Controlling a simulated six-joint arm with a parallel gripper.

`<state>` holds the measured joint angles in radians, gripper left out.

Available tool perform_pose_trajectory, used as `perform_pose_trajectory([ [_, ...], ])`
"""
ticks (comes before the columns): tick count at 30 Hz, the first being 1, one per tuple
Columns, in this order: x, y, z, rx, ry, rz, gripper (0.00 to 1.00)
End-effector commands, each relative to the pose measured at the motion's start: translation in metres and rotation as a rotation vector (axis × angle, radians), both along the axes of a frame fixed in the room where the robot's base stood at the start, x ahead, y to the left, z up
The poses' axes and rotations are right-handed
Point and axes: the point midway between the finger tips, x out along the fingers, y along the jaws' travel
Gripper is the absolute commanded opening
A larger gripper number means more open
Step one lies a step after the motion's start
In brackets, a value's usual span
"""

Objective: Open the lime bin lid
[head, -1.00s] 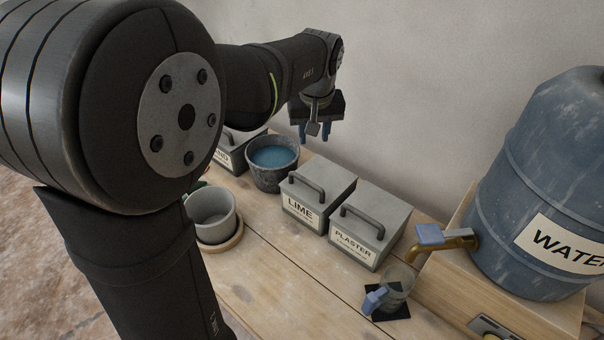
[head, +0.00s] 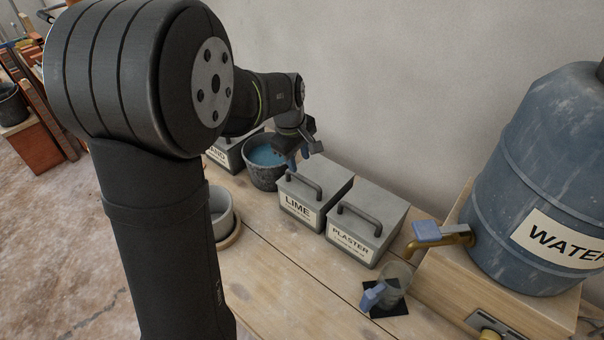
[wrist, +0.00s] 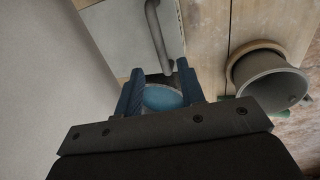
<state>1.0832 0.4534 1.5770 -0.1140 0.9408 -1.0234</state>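The lime bin (head: 297,210) is a grey box labelled LIME on the wooden bench, between the water bucket and the plaster bin. Its lid (head: 328,178) is shut, with a dark bar handle (head: 304,186) on top. My gripper (head: 303,157) is above and behind the bin's left rear corner, apart from the handle. In the wrist view my gripper (wrist: 160,82) has its two blue fingers spread with nothing held between them. A grey lid (wrist: 125,35) with a handle (wrist: 157,38), apparently the lime bin's, lies just beyond the fingertips there.
The bucket of blue water (head: 264,168) stands just left of the lime bin. The plaster bin (head: 368,228) is close on its right. A sand bin (head: 226,154), partly hidden, is at the far left. A grey pot (head: 221,212) stands in front. The wall is close behind.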

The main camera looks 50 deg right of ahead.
Motion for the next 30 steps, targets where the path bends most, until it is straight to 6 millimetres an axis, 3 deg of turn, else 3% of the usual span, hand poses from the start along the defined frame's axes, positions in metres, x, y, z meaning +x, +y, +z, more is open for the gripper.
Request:
perform_pose_trajectory([
  [3, -0.001, -0.004, -0.027, 0.004, 0.002, 0.0, 0.36],
  [9, -0.001, -0.011, -0.057, 0.002, 0.001, -0.001, 0.36],
  [15, -0.001, -0.014, -0.07, 0.0, 0.0, -0.001, 0.36],
  [23, 0.0, -0.014, -0.071, 0.0, 0.0, -0.001, 0.36],
  [29, 0.0, -0.014, -0.071, 0.0, 0.0, -0.001, 0.01],
  [30, 0.0, -0.014, -0.071, 0.0, 0.0, -0.001, 0.0],
])
